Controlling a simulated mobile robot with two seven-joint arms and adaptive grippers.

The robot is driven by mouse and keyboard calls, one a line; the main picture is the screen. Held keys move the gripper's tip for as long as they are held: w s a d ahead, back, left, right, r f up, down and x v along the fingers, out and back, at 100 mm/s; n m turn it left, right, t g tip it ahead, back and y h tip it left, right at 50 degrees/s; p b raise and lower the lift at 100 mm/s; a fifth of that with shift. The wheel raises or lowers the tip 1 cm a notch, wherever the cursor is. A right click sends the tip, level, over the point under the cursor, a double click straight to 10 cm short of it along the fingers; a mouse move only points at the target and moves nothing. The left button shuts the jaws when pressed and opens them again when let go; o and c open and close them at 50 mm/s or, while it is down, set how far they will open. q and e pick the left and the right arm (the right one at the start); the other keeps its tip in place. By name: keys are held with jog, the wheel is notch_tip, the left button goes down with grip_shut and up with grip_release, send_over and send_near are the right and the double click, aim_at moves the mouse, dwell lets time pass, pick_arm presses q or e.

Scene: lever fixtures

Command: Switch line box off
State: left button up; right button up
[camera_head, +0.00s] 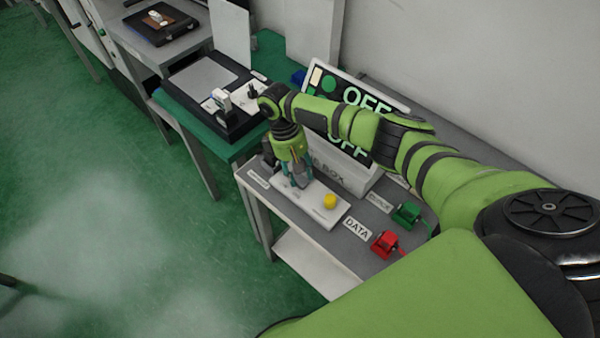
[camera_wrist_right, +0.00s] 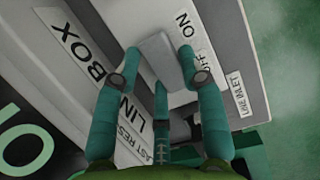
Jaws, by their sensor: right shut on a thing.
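The line box (camera_head: 328,172) is a pale box on the grey table, partly hidden by my right arm. It also shows in the wrist view, with its "LINE BOX" label (camera_wrist_right: 84,52). My right gripper (camera_head: 297,182) points down over the white base plate (camera_head: 320,213) in front of the box. In the wrist view my right gripper (camera_wrist_right: 158,62) has its teal fingers closed around a grey block-like lever handle (camera_wrist_right: 157,45). The handle is beside the "ON" and "OFF" labels; a finger partly covers "OFF". The lever's lower part is hidden. My left gripper is not in view.
A yellow knob (camera_head: 330,201) stands on the plate, right of the gripper. A red block (camera_head: 384,243) and a green block (camera_head: 406,213) are farther right. A sign board (camera_head: 327,84) reading "OFF" stands behind. Another station (camera_head: 205,75) is at upper left.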

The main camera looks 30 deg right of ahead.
jog(key=shift+w+a+f+g+b, duration=0.15)
jog(key=shift+f+g+b, duration=0.1)
jog(key=shift+g+b, duration=0.4)
jog(key=shift+r, duration=0.15)
jog(key=o, duration=1.2)
jog(key=shift+c, duration=0.2)
jog(key=v, duration=1.2)
jog(key=shift+w+a, duration=0.1)
jog(key=shift+a, duration=0.05)
